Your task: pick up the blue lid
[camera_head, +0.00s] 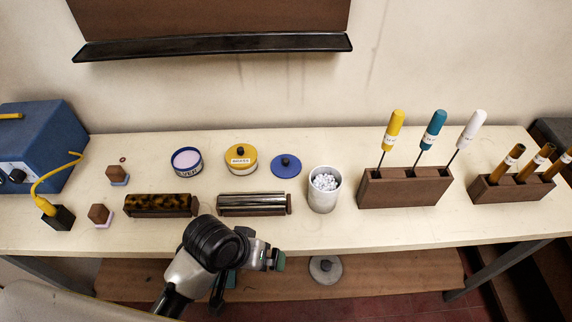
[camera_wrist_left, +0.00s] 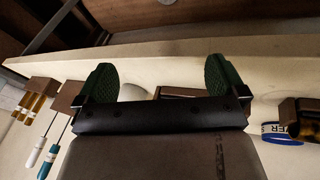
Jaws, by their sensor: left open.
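The blue lid (camera_head: 286,165) is a flat round disc with a dark knob on top. It lies flat on the workbench (camera_head: 330,236) between the yellow-lidded tin and the white cup. My left gripper (camera_head: 252,278) is at the front edge of the bench, well in front of the lid and apart from it. In the left wrist view its two green-padded fingers (camera_wrist_left: 158,82) are spread wide with nothing held between them. I cannot make out the lid in the wrist view. My right gripper is not in view.
Near the lid are a yellow-lidded tin (camera_head: 240,160), an open blue tin (camera_head: 187,162), a white cup (camera_head: 324,190) and a block with a metal cylinder (camera_head: 252,203). A wooden rack (camera_head: 404,188) of upright handled tools stands to the right. Bench behind the lid is clear.

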